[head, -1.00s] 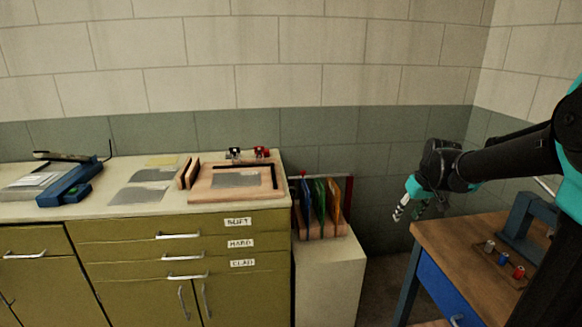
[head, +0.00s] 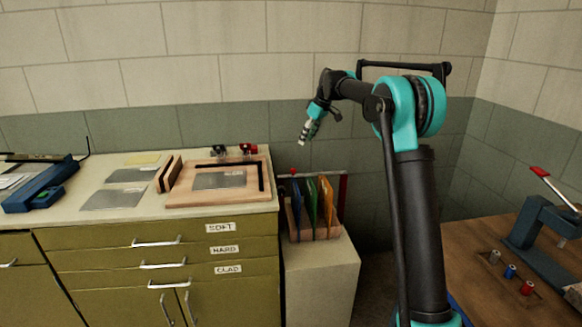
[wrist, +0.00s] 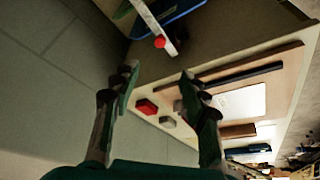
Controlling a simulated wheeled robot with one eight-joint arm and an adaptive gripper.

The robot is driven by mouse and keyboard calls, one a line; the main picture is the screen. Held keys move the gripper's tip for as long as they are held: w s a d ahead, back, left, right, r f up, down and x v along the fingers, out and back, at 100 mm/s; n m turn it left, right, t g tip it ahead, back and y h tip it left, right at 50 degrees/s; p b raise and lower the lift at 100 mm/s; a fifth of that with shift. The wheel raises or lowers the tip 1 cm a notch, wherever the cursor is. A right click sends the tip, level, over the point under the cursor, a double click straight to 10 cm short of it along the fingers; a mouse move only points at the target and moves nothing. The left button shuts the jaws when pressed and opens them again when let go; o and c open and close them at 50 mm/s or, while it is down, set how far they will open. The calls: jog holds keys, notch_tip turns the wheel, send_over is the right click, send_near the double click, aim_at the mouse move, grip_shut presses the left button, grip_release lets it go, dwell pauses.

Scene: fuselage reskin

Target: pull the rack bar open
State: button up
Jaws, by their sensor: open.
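The rack (head: 340,207) stands on a pale cabinet and holds several upright coloured sheets. Its bar (head: 312,174) runs across the top front of the sheets, with a red knob (head: 293,171) near the left end. In the wrist view, the pale bar (wrist: 150,17) and its red knob (wrist: 159,42) show at the top, beyond my fingertips. My gripper (head: 303,138) is above the rack, over the knob end, and apart from it. In the wrist view my gripper (wrist: 158,78) has its fingers spread with nothing between them.
A counter (head: 125,222) with drawers is to the left, bearing a wooden board (head: 180,198) and small red (head: 249,149) and dark clamps at its back. A wooden bench (head: 470,265) with a blue press is at right. The wall is behind the rack.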

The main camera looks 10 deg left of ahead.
aim_at(295, 170)
jog(key=x, duration=1.6)
jog(key=shift+f, duration=0.3)
grip_shut()
